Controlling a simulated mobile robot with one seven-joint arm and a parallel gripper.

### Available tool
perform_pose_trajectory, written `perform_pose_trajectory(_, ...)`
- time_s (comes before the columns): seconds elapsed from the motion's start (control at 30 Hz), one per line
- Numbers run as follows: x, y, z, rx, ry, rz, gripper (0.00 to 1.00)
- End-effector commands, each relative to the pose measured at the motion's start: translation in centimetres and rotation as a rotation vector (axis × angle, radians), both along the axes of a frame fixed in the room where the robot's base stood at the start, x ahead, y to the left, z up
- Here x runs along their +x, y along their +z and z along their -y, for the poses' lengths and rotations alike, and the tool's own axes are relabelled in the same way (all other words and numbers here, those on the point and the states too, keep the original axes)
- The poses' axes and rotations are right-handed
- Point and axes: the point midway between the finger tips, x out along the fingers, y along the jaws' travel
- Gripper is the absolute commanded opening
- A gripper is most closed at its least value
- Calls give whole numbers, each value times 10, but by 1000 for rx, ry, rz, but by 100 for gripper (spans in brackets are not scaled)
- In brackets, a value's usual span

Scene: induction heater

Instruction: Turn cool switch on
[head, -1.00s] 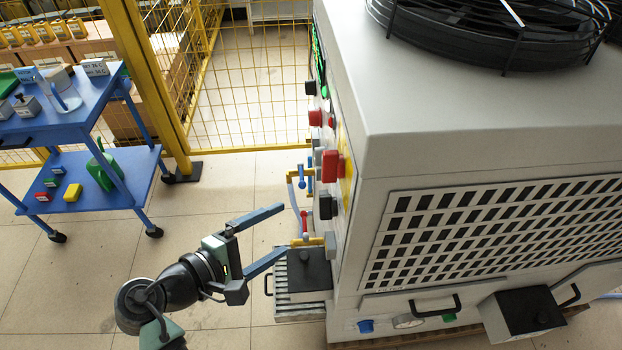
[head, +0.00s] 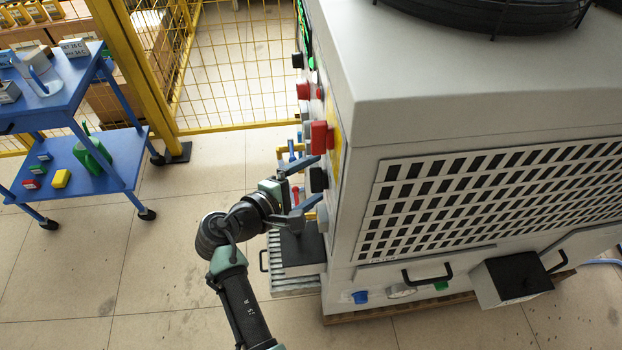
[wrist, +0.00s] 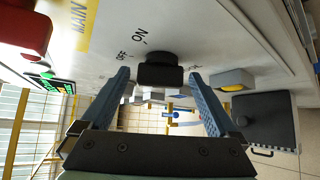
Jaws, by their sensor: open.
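A black rotary switch (wrist: 160,70) with OFF and ON printed by it sits on the heater's panel (wrist: 110,65). My gripper (wrist: 158,80) is open, one blue-grey finger on each side of the black switch in the wrist view. Contact cannot be told. In the head view the black switch (head: 318,180) shows between the fingertips of my gripper (head: 314,180), at the panel's left edge. A red switch (head: 322,137) sits above it, and a grey knob (head: 321,214) below.
A grey box with a black top (wrist: 258,122) juts out at the right in the wrist view. Yellow and blue pipe fittings (head: 291,150) stand near the panel. A blue cart (head: 125,160) and yellow fence (head: 180,110) are left and behind; open floor lies between.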

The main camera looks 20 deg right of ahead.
Motion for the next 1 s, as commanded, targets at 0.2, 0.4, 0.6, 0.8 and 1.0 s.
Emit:
perform_pose_trajectory(0.2,0,0,1,0,0,0,95)
perform_pose_trajectory(0.4,0,0,0,0,0,0,61)
perform_pose_trajectory(0.6,0,0,0,0,0,0,25)
perform_pose_trajectory(0.8,0,-1,0,-1,0,3,9)
perform_pose_trajectory(1.0,0,-4,0,-14,1,44,9)
